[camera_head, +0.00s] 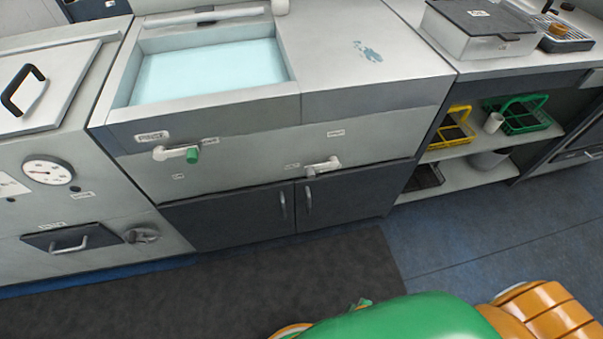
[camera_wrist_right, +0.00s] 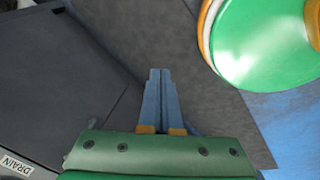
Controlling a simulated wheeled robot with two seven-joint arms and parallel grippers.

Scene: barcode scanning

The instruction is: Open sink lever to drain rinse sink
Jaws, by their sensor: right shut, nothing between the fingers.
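The rinse sink is a square basin (camera_head: 128,92) full of pale blue water, set in the grey counter at upper left in the head view. On the front panel below it is a white lever (camera_head: 172,153) with a green tip, pointing right. A second pale lever (camera_head: 322,167) sits further right on the panel, its handle roughly sideways. My right gripper (camera_wrist_right: 160,75) shows in the right wrist view with its blue fingers together and empty, above the dark floor. It is apart from both levers. My left gripper is not in view.
A dark two-door cabinet (camera_head: 240,213) is under the panel, with a dark mat (camera_head: 210,290) in front. A pressure gauge (camera_head: 47,171) and a drawer handle (camera_head: 69,245) are at left. Shelves with yellow (camera_head: 452,130) and green (camera_head: 520,115) racks stand right. A DRAIN label (camera_wrist_right: 15,165) shows.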

